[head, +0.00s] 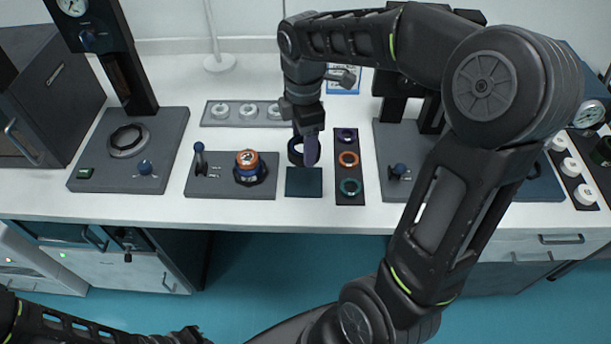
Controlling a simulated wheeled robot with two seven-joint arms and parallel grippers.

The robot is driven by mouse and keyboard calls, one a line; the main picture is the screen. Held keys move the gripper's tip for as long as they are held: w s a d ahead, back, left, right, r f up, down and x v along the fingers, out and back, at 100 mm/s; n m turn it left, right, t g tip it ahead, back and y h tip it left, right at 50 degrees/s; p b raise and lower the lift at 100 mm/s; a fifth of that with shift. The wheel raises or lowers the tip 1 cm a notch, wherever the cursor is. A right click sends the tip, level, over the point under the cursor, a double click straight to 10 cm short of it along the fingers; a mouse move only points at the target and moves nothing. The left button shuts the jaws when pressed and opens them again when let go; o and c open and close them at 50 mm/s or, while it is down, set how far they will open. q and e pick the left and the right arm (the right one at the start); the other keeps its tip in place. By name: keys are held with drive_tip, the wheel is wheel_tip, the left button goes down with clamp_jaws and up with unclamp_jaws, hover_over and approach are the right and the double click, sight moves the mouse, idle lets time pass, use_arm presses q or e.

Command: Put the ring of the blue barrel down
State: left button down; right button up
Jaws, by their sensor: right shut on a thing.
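My right gripper (308,158) points down to the right of the barrel, above the dark teal square pad (304,188). It is shut on a dark ring (294,152), which shows partly behind the fingers. Whether the ring touches anything below is hard to tell.
A black tray (348,198) with purple, orange and teal rings lies right of the pad. A grey rack (209,120) with white rings is behind. Press-like stations stand left (85,172) and right (385,186). Bare white table lies along the front edge.

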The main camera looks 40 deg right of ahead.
wheel_tip(320, 180, down, 6)
drive_tip(key=shift+r+p, duration=0.15)
drive_tip(key=shift+p, duration=0.15)
drive_tip(key=shift+f, duration=1.85)
drive_tip(key=shift+f, duration=0.15)
drive_tip(key=o, duration=1.7)
wheel_tip(320, 180, up, 12)
drive_tip(key=shift+r, duration=0.15)
